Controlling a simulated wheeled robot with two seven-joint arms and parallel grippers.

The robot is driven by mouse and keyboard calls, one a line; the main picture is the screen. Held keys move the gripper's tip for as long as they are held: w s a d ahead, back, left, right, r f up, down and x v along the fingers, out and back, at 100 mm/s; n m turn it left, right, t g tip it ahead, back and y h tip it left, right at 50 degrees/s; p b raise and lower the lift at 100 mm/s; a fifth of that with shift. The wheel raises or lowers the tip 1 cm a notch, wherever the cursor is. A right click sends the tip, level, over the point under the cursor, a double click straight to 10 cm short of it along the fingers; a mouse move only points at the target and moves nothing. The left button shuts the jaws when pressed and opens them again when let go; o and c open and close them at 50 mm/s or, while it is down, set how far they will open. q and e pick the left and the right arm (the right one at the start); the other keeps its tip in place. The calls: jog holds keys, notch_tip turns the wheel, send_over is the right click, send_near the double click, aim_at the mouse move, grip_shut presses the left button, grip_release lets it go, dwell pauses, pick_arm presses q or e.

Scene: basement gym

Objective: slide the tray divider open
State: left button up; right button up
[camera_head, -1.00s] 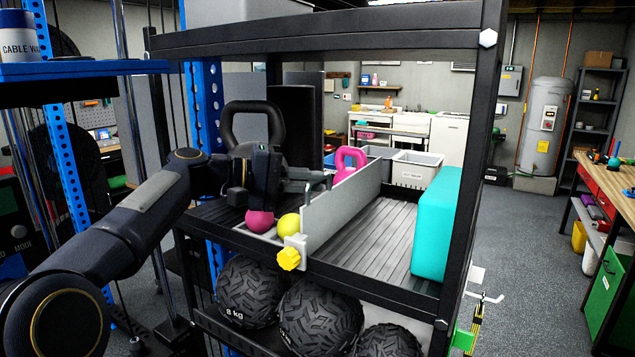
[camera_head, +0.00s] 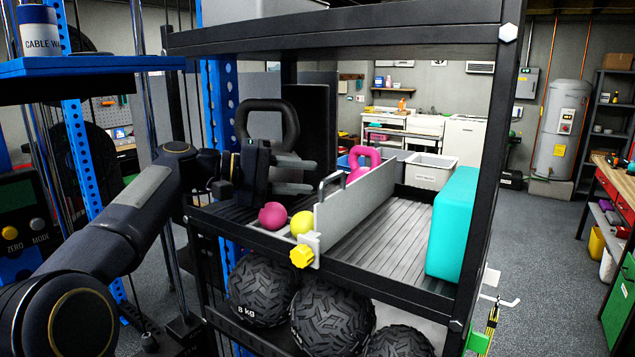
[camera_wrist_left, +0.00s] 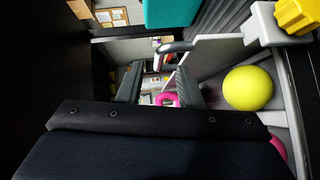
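The tray divider is a grey upright panel (camera_head: 355,208) on the slatted shelf tray (camera_head: 385,235), with a grey bar handle (camera_head: 330,183) on its left face. A yellow knob (camera_head: 302,256) sits at its front end; it also shows in the wrist view (camera_wrist_left: 297,15). My left gripper (camera_head: 315,176) is left of the handle, its two fingers apart and pointing at it, with nothing between them. In the left wrist view the handle (camera_wrist_left: 178,47) lies ahead of the gripper, apparently clear of the fingers. My right gripper is not in view.
A yellow ball (camera_head: 302,223) and a magenta ball (camera_head: 272,215) lie left of the divider. A black kettlebell (camera_head: 270,125) and a pink one (camera_head: 365,158) stand behind. A teal block (camera_head: 452,225) stands at the right. Slats between divider and block are bare.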

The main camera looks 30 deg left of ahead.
pick_arm(q)
jog(key=v, duration=0.3)
jog(key=shift+s+a, duration=0.2)
dwell(0.4)
